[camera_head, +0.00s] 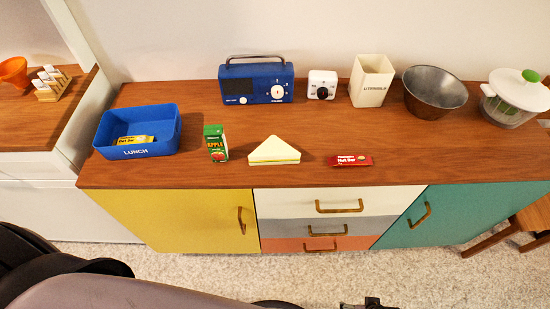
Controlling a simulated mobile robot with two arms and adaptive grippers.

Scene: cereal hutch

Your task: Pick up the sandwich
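The sandwich (274,151) is a white triangular wedge with a green and yellow filling edge. It lies on the wooden top of the sideboard (210,176), near the front edge, between a green apple juice carton (216,143) on its left and a red bar (351,160) on its right. Nothing touches or covers it. Neither gripper is clearly in view. Parts of my own body show at the lower left, and small dark parts at the bottom edge are too cut off to identify.
A blue lunch box (163,150) holding a yellow bar (136,140) stands at the left. Behind are a blue radio (236,86), a white timer-like box (322,85), a utensil holder (371,82), a metal bowl (435,90) and a salad spinner (515,94). The right front top is clear.

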